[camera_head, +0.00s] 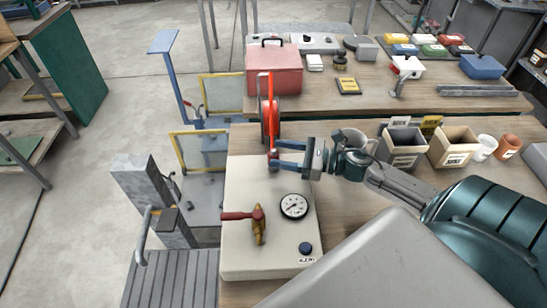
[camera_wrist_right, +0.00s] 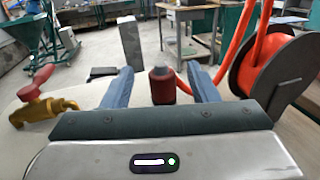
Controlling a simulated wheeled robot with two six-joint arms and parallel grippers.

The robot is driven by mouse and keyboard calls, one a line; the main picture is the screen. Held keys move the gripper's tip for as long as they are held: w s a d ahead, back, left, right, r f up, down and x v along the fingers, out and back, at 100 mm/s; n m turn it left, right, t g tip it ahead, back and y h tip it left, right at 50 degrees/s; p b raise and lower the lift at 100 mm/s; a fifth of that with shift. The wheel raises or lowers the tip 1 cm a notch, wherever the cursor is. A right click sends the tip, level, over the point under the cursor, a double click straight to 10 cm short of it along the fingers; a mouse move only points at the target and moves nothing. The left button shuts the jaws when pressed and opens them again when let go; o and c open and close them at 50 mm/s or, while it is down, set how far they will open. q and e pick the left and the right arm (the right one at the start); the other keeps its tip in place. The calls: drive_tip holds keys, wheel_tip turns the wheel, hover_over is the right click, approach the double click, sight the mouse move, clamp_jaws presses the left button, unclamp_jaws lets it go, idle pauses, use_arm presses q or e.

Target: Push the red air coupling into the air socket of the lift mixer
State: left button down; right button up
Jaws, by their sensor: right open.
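The red air coupling (camera_wrist_right: 163,85) stands upright between the two blue fingers of my right gripper (camera_wrist_right: 162,78) in the right wrist view, with gaps on both sides. In the head view, my right gripper (camera_head: 273,153) reaches left over the far edge of a pale box, its fingers apart near a small red part. The pale box (camera_head: 245,190) carries a pressure gauge (camera_head: 294,206), a brass valve with a red handle (camera_head: 258,222) and a dark round fitting (camera_head: 305,248) above a small label. I cannot tell whether that fitting is the air socket. My left gripper is out of view.
A red hose reel (camera_head: 269,108) stands just beyond my right gripper; its orange hose (camera_wrist_right: 247,40) shows in the wrist view. Bins (camera_head: 402,160) and cups stand right on the bench. A red toolbox (camera_head: 273,72) is on the back table.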

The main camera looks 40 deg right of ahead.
sight(271, 152)
drive_tip(key=p+x, duration=0.2)
drive_tip(key=x, duration=0.1)
drive_tip(key=shift+w+f, duration=0.2)
drive_tip(key=shift+w, duration=0.05)
drive_tip(key=shift+w+a+f+p, duration=0.2)
drive_tip(key=shift+w+a+p, duration=0.25)
drive_tip(key=shift+a, duration=0.1)
drive_tip(key=c, duration=1.1)
